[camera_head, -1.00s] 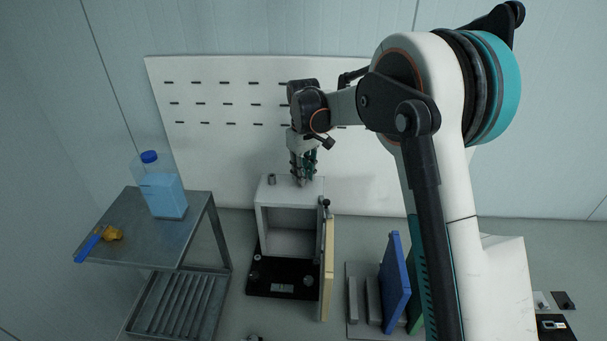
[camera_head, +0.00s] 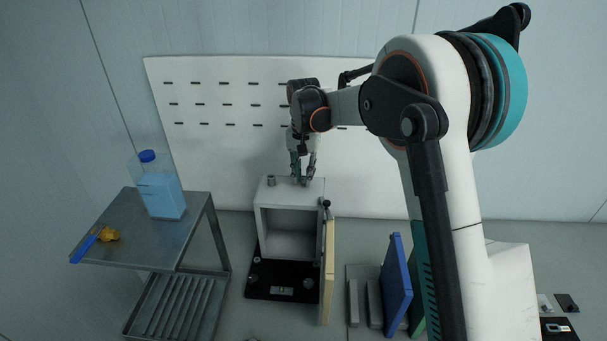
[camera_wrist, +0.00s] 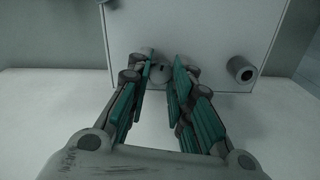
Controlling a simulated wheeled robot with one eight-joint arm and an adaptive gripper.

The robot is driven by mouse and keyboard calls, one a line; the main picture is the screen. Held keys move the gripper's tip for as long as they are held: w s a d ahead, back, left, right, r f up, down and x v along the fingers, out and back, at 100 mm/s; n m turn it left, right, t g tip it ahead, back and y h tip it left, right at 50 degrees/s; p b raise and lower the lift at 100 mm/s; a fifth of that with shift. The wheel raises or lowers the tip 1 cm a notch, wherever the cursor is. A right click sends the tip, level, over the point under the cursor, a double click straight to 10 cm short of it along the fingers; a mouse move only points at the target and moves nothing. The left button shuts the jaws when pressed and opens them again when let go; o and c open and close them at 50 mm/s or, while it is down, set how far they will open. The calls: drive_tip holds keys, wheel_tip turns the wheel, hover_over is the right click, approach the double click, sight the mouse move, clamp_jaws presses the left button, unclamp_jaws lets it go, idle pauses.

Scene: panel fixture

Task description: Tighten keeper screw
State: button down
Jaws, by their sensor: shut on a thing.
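A white open-fronted box (camera_head: 262,213) stands on a black base. My gripper (camera_head: 304,179) points down at the right part of its top. In the wrist view my gripper (camera_wrist: 163,70) has its two teal-padded fingers on either side of a small grey round screw head with a dark mark, the keeper screw (camera_wrist: 161,71), and is shut on it. The fingers hide part of the screw, and its depth in the box top cannot be told. A grey hollow cylinder (camera_wrist: 242,70) stands apart on the same face; it also shows in the head view (camera_head: 271,181).
A yellowish open door panel (camera_head: 328,270) is at the box's right front. A metal cart (camera_head: 135,235) at left holds a blue-liquid bottle (camera_head: 160,192) and a blue-handled tool (camera_head: 90,243). Blue (camera_head: 396,280) and green panels stand right. A slotted white board (camera_head: 220,150) is behind.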

drive_tip(key=m, duration=0.4)
drive_tip(key=shift+m, duration=0.3)
drive_tip(key=m, duration=0.3)
drive_tip(key=shift+m, duration=0.4)
drive_tip(key=m, duration=0.3)
drive_tip(key=shift+m+b, duration=0.3)
drive_tip(key=shift+m, duration=1.9)
drive_tip(key=c, duration=1.4)
unclamp_jaws()
